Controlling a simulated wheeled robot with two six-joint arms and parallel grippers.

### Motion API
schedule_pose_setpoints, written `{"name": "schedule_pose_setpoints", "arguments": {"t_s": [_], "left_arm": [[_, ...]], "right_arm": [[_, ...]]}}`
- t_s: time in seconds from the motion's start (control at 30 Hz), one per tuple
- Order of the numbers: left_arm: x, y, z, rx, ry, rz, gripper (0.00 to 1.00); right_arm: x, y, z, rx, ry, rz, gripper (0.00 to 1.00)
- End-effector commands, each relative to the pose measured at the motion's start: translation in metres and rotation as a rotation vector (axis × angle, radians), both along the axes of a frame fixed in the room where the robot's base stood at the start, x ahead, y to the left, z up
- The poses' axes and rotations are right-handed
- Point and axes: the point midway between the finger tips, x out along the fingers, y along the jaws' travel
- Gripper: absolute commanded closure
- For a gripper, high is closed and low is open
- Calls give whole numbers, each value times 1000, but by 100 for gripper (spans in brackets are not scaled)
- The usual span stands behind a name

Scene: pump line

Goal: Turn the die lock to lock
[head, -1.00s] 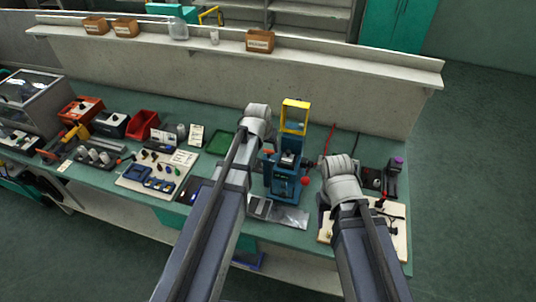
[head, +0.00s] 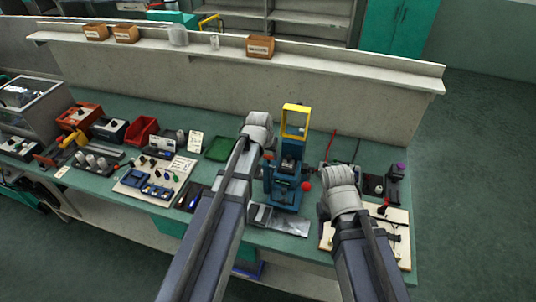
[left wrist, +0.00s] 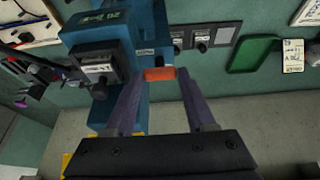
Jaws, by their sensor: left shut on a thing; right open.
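The blue press (head: 284,190) with a yellow frame on top stands on the bench between my arms. In the left wrist view it shows as a blue body (left wrist: 120,40) with a black labelled block. An orange-red handle (left wrist: 160,73), which looks like the die lock, is at the press's side. My left gripper (left wrist: 161,80) is shut on this handle, one finger on each side. In the head view my left wrist hides most of that gripper. My right gripper (head: 326,208) is open at the right of the press, its fingers mostly hidden behind the wrist.
A red ball knob (head: 306,186) sticks out at the press's right. A pale board (head: 397,253) with small parts lies right of my right arm. A green tray (head: 219,147) and a parts board (head: 160,178) lie to the left. A raised shelf (head: 350,70) runs behind.

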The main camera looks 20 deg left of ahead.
Motion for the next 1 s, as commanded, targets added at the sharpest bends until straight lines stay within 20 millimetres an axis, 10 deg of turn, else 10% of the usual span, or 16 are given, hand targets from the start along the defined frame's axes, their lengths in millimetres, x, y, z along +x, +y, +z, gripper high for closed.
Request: {"name": "schedule_pose_setpoints", "arguments": {"t_s": [0.47,1.0], "left_arm": [[0,1,0,-1,0,-66,100],[3,6,0,-2,0,-531,100]], "right_arm": [[0,0,0,0,0,0,44],[0,0,0,0,0,0,44]]}}
